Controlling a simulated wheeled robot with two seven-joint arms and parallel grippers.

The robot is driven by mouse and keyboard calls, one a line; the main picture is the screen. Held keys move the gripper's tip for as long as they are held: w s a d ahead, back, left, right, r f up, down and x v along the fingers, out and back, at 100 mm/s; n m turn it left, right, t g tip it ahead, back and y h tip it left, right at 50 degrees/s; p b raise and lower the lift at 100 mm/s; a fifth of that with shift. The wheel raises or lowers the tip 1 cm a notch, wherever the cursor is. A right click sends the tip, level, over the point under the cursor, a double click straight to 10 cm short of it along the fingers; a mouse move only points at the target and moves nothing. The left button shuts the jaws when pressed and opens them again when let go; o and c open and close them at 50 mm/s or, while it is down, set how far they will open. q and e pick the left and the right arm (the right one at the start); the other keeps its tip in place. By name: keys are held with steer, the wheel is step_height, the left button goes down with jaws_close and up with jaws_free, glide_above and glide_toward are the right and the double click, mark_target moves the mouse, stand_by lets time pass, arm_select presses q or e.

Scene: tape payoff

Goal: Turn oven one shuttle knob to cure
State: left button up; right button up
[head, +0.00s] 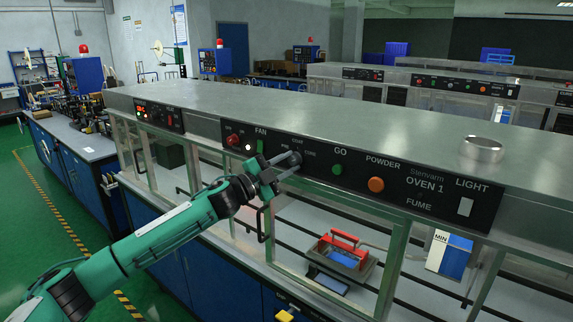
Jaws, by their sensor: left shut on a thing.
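The shuttle knob (295,158) is a small dark round knob on the black panel of oven one, between the FAN and GO controls. Small lettering surrounds it, with a word on its left and one on its right. My left gripper (288,164), on a green arm from the lower left, is shut on the knob. The fingers cover part of it, so I cannot tell which way it points. My right gripper is not in view.
A green GO button (337,169) and an orange POWDER button (376,185) sit right of the knob. A red button (233,140) is to its left. A tray (341,256) with red handles lies inside the oven below. A metal dish (482,149) stands on top.

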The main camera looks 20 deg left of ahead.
arm_select(q)
steer(key=o, duration=1)
steer(key=shift+c, duration=0.2)
steer(key=shift+s+a+f+b, duration=0.25)
steer(key=shift+s+a+b, duration=0.1)
steer(key=shift+s, duration=0.05)
steer(key=b+v, duration=0.5)
steer(key=v, duration=0.7)
steer(key=shift+s+a, duration=0.15)
steer(key=shift+s, duration=0.1)
